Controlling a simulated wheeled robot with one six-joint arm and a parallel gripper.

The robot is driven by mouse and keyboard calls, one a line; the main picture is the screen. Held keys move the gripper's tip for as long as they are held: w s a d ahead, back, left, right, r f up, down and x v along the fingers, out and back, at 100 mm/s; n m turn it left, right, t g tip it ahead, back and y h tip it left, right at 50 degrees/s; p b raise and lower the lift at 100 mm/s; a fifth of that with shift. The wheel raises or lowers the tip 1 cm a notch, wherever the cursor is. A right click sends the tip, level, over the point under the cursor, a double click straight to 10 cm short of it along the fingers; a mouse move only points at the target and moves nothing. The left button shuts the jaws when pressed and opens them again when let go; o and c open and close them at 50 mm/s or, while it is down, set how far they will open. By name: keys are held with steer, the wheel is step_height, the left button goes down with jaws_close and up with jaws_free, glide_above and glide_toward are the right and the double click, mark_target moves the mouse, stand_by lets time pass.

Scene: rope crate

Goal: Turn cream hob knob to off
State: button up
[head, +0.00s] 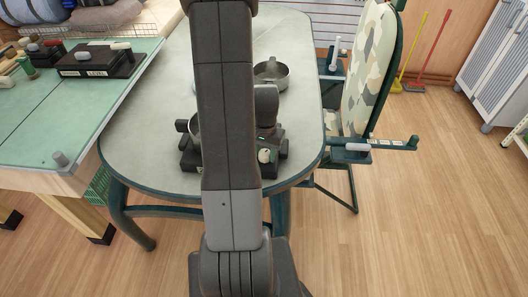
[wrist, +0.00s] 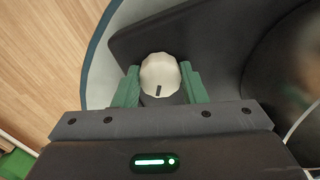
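The cream hob knob (wrist: 160,73) sits between the two green fingers of my gripper (wrist: 160,84) in the wrist view. A short dark mark on the knob points toward the gripper's palm, at the bottom of the picture. The fingers lie close along both sides of the knob; whether they press on it I cannot tell. In the head view the cream knob (head: 264,156) shows at the front of the dark hob (head: 270,168), on the grey table (head: 170,75). My arm hides the middle of the hob and most of the gripper.
A round dark pan (wrist: 285,80) on the hob is close to the right of the gripper. A metal pot (head: 271,76) stands further back on the table. A patterned chair (head: 368,70) is at the table's right. A green bench (head: 60,110) with another control box (head: 98,60) is at left.

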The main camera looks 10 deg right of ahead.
steer(key=c, duration=0.6)
steer(key=n+b, duration=0.1)
steer(key=n, duration=0.4)
steer(key=shift+n, duration=1.2)
steer(key=shift+f, duration=0.1)
steer(key=n, duration=0.3)
steer(key=n+b, duration=0.1)
steer(key=n, duration=0.3)
steer(key=shift+s, duration=0.1)
steer(key=shift+n, duration=0.3)
